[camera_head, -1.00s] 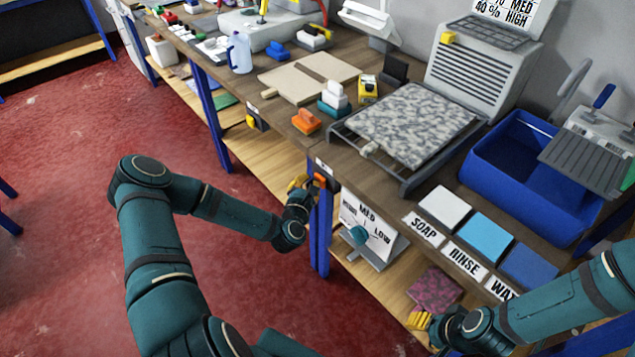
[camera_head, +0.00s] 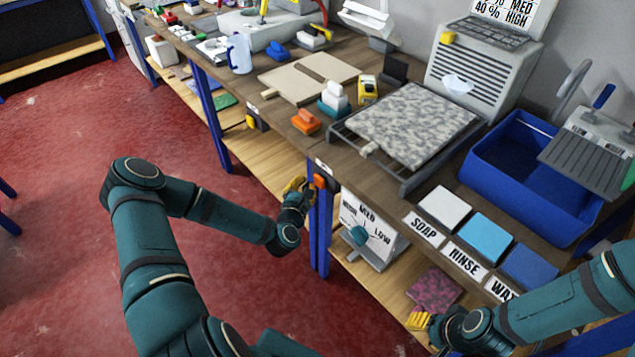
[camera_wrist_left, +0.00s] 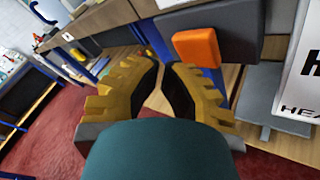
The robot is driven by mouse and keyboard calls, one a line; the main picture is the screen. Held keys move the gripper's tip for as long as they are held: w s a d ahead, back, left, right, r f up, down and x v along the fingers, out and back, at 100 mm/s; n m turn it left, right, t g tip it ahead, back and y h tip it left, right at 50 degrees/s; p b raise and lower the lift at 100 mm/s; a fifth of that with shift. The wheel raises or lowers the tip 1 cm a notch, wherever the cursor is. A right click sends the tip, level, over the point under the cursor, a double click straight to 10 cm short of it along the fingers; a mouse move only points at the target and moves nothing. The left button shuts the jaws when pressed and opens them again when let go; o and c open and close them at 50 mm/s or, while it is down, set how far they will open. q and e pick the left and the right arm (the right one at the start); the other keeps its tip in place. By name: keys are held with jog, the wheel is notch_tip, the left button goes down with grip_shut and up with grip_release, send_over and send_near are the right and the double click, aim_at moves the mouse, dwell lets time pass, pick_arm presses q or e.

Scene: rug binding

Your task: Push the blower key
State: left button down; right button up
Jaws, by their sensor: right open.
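An orange key (camera_head: 320,181) sits on a dark mount at the table's front edge, above a blue leg. It shows large in the left wrist view (camera_wrist_left: 196,47), to the right of my fingertips. I take it for the blower key, but no label shows. My left gripper (camera_head: 293,187) is just left of the key, with a small gap; in the left wrist view (camera_wrist_left: 165,66) its yellow fingertips are together with nothing between them. The grey louvred blower (camera_head: 470,65) stands at the back, a pale puff before its slats. My right gripper (camera_head: 418,321) is open and empty at lower right.
A MED/LOW dial panel (camera_head: 368,230) stands under the table right of the key. A patterned rug piece (camera_head: 415,122) lies on a rack above. A blue tub (camera_head: 540,190) is at right. The red floor (camera_head: 240,290) is clear.

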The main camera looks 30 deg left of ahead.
pick_arm(q)
jog(key=shift+s, duration=0.1)
jog(key=s, duration=0.1)
jog(key=s+a, duration=0.1)
jog(key=s, duration=0.1)
jog(key=s+a, duration=0.1)
jog(key=shift+s, duration=0.25)
dwell(0.3)
dwell(0.7)
jog(key=s+d+f+m+g+h, duration=0.1)
jog(key=d+f+m+g+h, duration=0.1)
jog(key=d+m, duration=0.3)
jog(key=s+d+f+m+g+h, duration=0.1)
jog(key=d+m+g+h, duration=0.1)
jog(key=d+m, duration=0.3)
jog(key=s+d+f+m+g+h, duration=0.1)
jog(key=d+m+h, duration=0.3)
jog(key=d, duration=0.4)
jog(key=shift+s+f+m+g, duration=0.2)
jog(key=shift+f+m+g, duration=0.5)
jog(key=shift+f, duration=0.1)
jog(key=s+d+m+g, duration=0.6)
jog(key=s+m+g, duration=0.2)
jog(key=s+m, duration=0.4)
jog(key=shift+s+d+f+m, duration=0.2)
jog(key=shift+s+m, duration=0.2)
jog(key=shift+m, duration=0.8)
